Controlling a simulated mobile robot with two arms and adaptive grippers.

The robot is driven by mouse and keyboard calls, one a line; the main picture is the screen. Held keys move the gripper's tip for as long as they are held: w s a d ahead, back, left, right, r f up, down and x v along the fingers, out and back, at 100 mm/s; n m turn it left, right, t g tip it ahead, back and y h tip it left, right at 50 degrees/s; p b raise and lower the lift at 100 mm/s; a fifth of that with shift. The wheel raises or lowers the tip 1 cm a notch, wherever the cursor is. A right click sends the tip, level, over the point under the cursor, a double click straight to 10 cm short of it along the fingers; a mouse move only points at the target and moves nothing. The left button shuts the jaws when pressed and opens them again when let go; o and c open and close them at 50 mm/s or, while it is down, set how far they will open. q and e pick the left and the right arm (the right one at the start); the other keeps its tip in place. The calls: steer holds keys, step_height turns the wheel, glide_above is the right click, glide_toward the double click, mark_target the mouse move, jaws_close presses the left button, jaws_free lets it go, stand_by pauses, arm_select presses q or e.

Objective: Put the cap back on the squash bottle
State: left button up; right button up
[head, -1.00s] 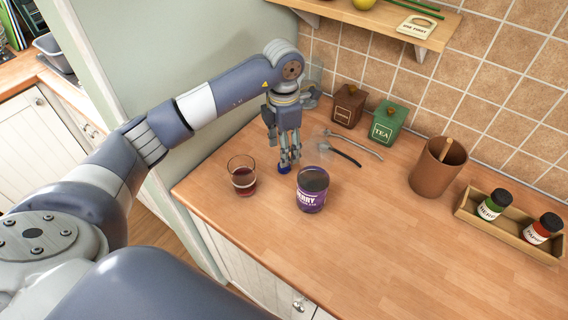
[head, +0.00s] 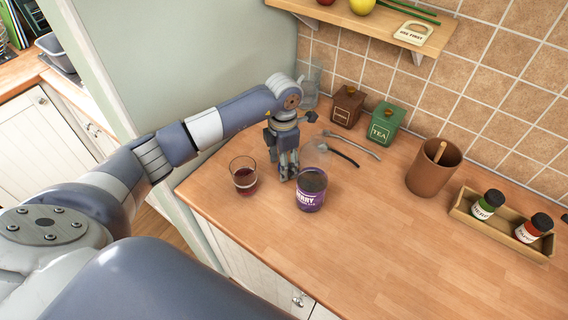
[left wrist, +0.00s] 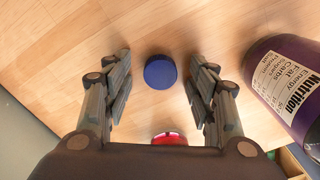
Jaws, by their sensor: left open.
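A purple bottle with a "BERRY" label (head: 310,192) stands upright on the wooden counter; its top looks dark. Its printed side shows at the right of the left wrist view (left wrist: 290,85). A round blue cap (left wrist: 160,72) lies on the counter between the spread fingers of my left gripper (left wrist: 161,78), apart from both. In the head view my left gripper (head: 288,176) points down just left of the bottle, low over the counter, and hides the cap. My left gripper is open and holds nothing. My right gripper is out of view.
A glass of dark red drink (head: 244,178) stands left of the gripper. A brown pot (head: 433,168) and jar tray (head: 480,226) stand right. The front counter is clear.

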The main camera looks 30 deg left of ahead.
arm_select(q)
steer(key=c, duration=0.8)
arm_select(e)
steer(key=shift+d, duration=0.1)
arm_select(q)
steer(key=shift+r+b, duration=1.5)
steer(key=shift+r, duration=3.55)
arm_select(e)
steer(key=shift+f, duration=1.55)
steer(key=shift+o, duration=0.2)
